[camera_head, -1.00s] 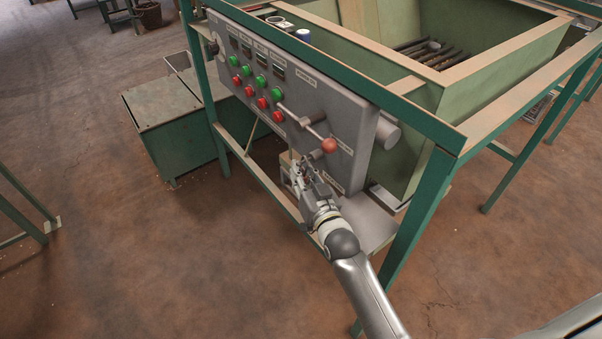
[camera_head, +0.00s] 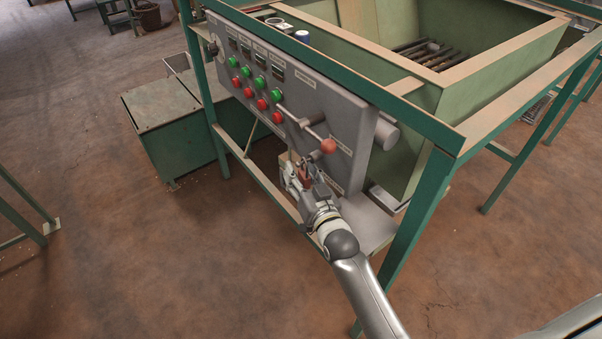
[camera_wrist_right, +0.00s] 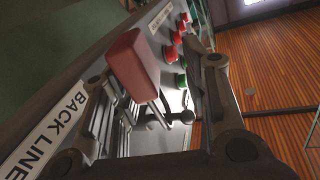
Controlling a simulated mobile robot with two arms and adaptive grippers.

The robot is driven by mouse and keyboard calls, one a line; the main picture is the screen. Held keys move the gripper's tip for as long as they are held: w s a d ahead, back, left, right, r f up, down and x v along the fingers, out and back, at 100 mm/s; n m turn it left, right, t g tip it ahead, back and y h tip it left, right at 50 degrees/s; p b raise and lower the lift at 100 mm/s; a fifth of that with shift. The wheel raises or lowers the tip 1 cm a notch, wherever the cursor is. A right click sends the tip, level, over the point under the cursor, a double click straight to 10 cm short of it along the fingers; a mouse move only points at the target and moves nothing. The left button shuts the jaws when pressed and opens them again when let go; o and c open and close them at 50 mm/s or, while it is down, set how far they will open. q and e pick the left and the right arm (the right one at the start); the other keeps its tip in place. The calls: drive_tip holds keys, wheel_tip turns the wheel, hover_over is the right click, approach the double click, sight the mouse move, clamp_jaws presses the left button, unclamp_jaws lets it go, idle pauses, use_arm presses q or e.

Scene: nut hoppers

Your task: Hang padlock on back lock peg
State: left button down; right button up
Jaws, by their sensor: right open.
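The red padlock (camera_wrist_right: 135,65) shows in the right wrist view, close to the left-hand finger, beside the "BACK LINE" label. Thin metal, apparently its shackle, runs down from the body. In the head view the padlock (camera_head: 305,178) is a small red patch between the fingers of my right gripper (camera_head: 303,170). That gripper is open, its fingers spread on either side of the padlock, at the lower right of the grey control panel (camera_head: 350,115). The back lock peg is not clear, and I cannot tell whether the shackle is on it. My left gripper is not in view.
A lever with a red ball (camera_head: 328,146) sticks out of the panel just above my right gripper. Green and red buttons (camera_head: 262,82) lie farther left. The green frame leg (camera_head: 415,215) stands right of my arm. The floor at left is open.

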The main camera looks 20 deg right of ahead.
drive_tip(key=s+d, duration=0.1)
drive_tip(key=s, duration=1.1)
